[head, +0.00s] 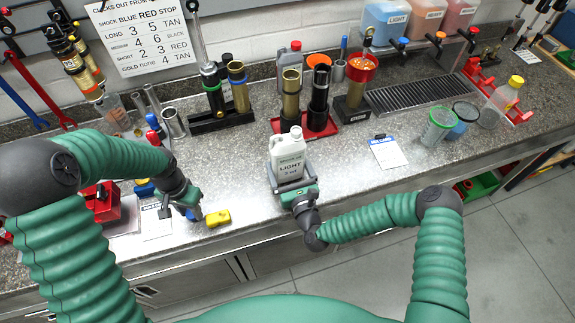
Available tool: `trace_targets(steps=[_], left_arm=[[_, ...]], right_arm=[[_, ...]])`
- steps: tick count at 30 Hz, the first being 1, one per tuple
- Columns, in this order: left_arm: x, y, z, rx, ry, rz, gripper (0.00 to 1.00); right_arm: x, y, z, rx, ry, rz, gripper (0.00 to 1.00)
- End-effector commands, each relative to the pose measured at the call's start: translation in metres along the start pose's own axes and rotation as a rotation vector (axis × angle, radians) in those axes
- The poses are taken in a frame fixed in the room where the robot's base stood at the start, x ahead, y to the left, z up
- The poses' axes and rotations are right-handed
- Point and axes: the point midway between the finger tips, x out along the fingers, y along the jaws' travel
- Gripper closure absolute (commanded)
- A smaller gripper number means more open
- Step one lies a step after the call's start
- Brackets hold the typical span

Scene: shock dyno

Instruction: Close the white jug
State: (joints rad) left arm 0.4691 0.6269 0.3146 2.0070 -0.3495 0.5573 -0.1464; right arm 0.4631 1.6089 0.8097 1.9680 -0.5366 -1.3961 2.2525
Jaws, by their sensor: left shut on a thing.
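The white jug (288,155), with a "LIGHT" label, stands upright on the steel front strip of the bench. Its top (296,132) is white; I cannot tell whether that is a cap or an open neck. My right gripper (291,180) is at the jug's lower part, with fingers on both sides of it. I cannot tell whether they press on it. My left gripper (190,207) is low over the bench to the left of the jug, apart from it. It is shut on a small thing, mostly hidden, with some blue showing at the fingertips.
A yellow block (217,218) lies just right of my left gripper. A red tray (322,130) with shock bodies stands behind the jug. A white card (388,152) and a green-rimmed cup (438,125) are to the right. The steel strip between my grippers is mostly clear.

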Motion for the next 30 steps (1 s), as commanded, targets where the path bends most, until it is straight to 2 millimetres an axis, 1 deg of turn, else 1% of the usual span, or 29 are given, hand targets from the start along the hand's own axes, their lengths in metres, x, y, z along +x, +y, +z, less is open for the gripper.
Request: trace_targets(steps=[1, 7, 8, 10, 17, 30], left_arm=[[-0.005, 0.000, 0.000, 0.000, 0.000, 0.000, 1.00], [-0.015, 0.000, 0.000, 0.000, 0.000, 0.000, 1.00], [-0.015, 0.000, 0.000, 0.000, 0.000, 0.000, 1.00], [-0.013, 0.000, 0.000, 0.000, 0.000, 0.000, 1.00], [-0.015, 0.000, 0.000, 0.000, 0.000, 0.000, 1.00], [-0.013, 0.000, 0.000, 0.000, 0.000, 0.000, 1.00]], right_arm=[[0.000, 0.000, 0.009, 0.001, -0.004, -0.001, 0.73], [0.001, -0.001, 0.027, 0.001, -0.004, -0.001, 0.73], [-0.002, 0.000, 0.026, 0.001, -0.002, -0.001, 0.73], [-0.010, 0.000, 0.023, 0.001, -0.001, 0.000, 0.73], [-0.038, -0.001, 0.023, 0.002, -0.001, -0.001, 0.73], [-0.101, 0.000, 0.022, 0.002, -0.001, -0.001, 0.73]])
